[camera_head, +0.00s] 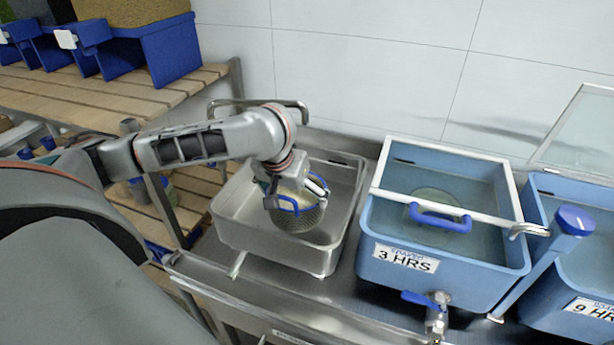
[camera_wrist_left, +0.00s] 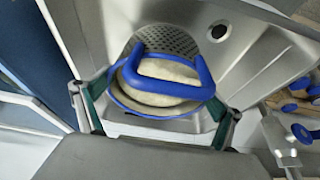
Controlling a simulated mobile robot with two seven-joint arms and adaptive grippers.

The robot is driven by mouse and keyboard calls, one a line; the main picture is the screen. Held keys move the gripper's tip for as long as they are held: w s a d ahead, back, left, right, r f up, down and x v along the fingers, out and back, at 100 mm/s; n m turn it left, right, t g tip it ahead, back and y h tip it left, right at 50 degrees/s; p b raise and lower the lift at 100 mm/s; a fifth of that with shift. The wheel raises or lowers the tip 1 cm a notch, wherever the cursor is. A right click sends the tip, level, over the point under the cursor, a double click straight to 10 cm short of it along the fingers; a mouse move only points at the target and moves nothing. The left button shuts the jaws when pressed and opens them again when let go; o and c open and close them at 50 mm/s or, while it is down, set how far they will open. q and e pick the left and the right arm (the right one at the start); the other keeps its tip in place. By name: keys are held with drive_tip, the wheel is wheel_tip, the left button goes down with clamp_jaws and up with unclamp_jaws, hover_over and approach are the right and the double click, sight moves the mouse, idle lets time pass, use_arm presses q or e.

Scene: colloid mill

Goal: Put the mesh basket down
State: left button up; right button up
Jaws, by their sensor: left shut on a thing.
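The mesh basket (camera_head: 298,219), a round perforated metal basket with a blue rim and blue handle, is inside the steel sink basin (camera_head: 343,180). My left gripper (camera_head: 296,192) is above it and shut on it. In the left wrist view the basket (camera_wrist_left: 178,42) is between the two fingers of my left gripper (camera_wrist_left: 155,103), with a pale round content inside. The basin's drain hole (camera_wrist_left: 219,31) shows beside the basket. I cannot tell whether the basket's bottom touches the basin floor. My right gripper is not in view.
A blue water tank labelled 3 HRS (camera_head: 442,279) stands right of the basin, with another tank (camera_head: 566,316) beyond it. Wooden shelves (camera_head: 120,97) with blue bins (camera_head: 172,51) are at left.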

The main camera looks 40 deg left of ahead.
use_arm(q)
hover_over(304, 198)
drive_tip(key=shift+r, duration=0.1)
drive_tip(key=shift+w+a+f, duration=0.2)
drive_tip(key=shift+w+f, duration=0.1)
drive_tip(key=shift+w, duration=0.3)
drive_tip(key=shift+w+a+f, duration=0.15)
drive_tip(key=shift+w+f, duration=0.15)
drive_tip(key=shift+w, duration=0.3)
drive_tip(key=shift+f, duration=0.65)
drive_tip(key=o, duration=1.3)
